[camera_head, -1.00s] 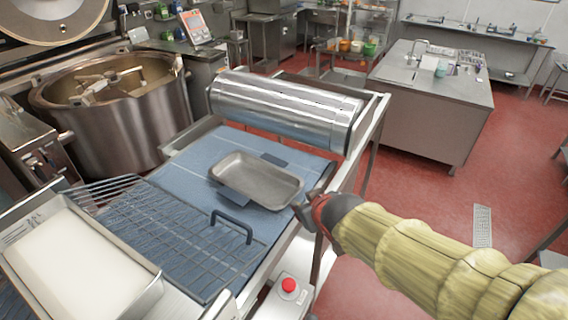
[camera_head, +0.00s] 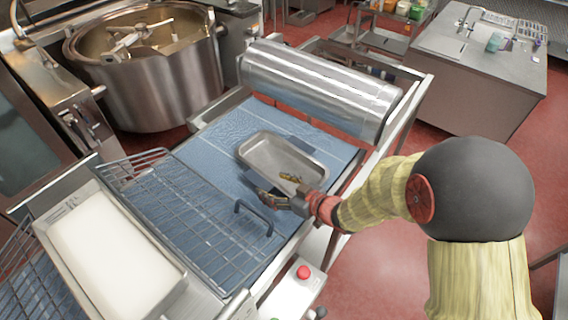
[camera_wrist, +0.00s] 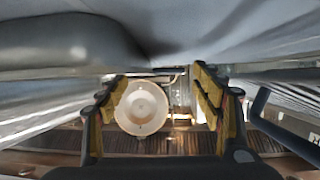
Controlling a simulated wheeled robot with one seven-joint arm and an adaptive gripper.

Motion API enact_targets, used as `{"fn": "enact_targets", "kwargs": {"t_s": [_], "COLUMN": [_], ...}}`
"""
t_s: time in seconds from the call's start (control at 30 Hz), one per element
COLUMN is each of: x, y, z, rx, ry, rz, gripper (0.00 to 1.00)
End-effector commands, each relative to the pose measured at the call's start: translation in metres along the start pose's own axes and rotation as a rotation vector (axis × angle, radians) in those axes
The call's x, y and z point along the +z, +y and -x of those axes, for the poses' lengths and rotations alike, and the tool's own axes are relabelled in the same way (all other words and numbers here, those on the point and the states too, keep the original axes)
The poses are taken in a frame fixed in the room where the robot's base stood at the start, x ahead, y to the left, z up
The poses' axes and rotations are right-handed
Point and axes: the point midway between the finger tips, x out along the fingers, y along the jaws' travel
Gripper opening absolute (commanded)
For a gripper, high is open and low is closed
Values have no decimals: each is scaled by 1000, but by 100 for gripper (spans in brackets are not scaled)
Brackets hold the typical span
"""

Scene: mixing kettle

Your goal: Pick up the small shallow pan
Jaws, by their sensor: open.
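The small shallow pan (camera_head: 268,152), a grey rectangular metal tray with dark tabs on its long sides, lies upright on the blue surface (camera_head: 222,137). My gripper (camera_head: 276,186) is open at the pan's near side, low over the surface. In the head view one finger overlaps the pan's inside near its right end; the other is in front of the near wall. I cannot tell whether the fingers straddle the wall or touch it. In the wrist view a grey rounded shape at upper left looks like the pan (camera_wrist: 60,42), and nothing shows between the fingers (camera_wrist: 162,92).
A wire rack (camera_head: 185,215) with a raised dark handle (camera_head: 254,212) lies close left of my gripper. A metal roller (camera_head: 320,90) is behind the pan. A white-filled tray (camera_head: 110,245) is at lower left; the mixing kettle (camera_head: 150,85) stands beyond.

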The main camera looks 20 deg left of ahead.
Motion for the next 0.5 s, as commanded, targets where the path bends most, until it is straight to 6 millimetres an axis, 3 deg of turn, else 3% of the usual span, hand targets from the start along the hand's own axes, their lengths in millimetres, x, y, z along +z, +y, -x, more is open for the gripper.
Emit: {"fn": "enact_targets", "kwargs": {"t_s": [0.3,0.5], "x": [-1,-1], "y": [-3,-2], "z": [-42,-52], "rx": [1,2], "ry": [0,-1], "rz": [1,1], "gripper": [66,66]}}
